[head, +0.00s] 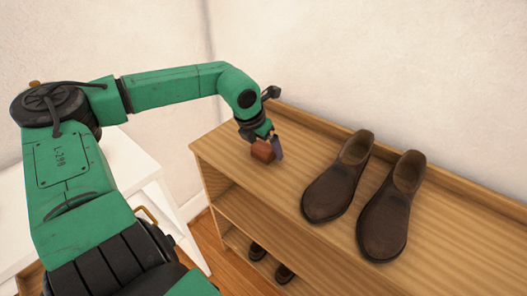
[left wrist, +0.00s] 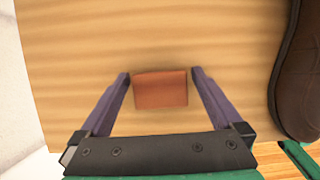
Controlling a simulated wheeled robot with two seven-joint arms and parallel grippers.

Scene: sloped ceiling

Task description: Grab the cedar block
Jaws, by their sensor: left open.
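The cedar block (head: 263,151) is a small reddish-brown block on the top board of the wooden shelf, near its left end. My left gripper (head: 270,146) is down at the block, its arm coming in from the left. In the left wrist view the cedar block (left wrist: 160,89) lies between the two purple fingers of the left gripper (left wrist: 160,78). The fingers are open, with a narrow gap on the left side and a small gap on the right. My right gripper is in neither view.
A pair of brown shoes (head: 391,205) stands on the wooden shelf (head: 300,130) right of the block; one shoe (left wrist: 300,80) edges the left wrist view. Dark shoes (head: 258,251) sit on a lower level. A white table (head: 130,165) is at left. A wall rises behind.

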